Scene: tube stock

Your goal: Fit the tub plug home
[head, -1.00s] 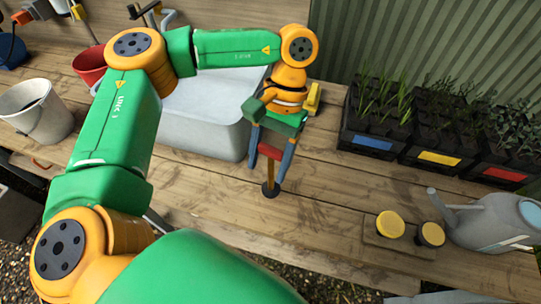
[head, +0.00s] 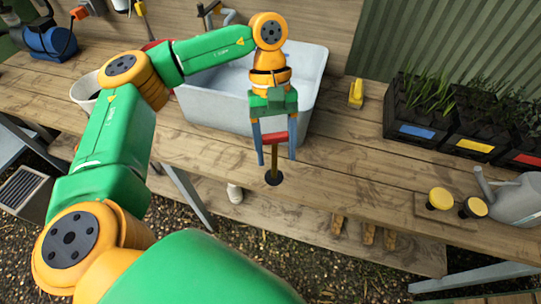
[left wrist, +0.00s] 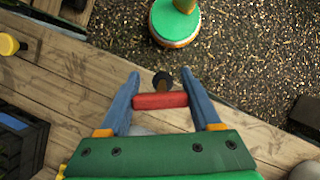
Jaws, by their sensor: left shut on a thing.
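The tub plug has a red crossbar handle (head: 275,138), a brown stem and a dark round foot (head: 273,178). My left gripper (head: 276,159) is shut on the red handle, one blue finger at each end. The plug hangs foot down, outside the tub and in front of it, over the bench's front strip in the picture. The left wrist view shows the red handle (left wrist: 160,101) between the fingers, with the dark foot (left wrist: 162,80) beyond. The pale grey tub (head: 215,100) stands behind the gripper. Its drain hole cannot be seen. My right gripper is out of view.
A yellow object (head: 356,93) lies right of the tub. Black plant crates (head: 408,130) and a grey watering can (head: 515,203) stand further right. Two yellow-topped pieces (head: 440,199) sit on a small board. A bucket (head: 84,92) is left of the tub. Bare bench lies between.

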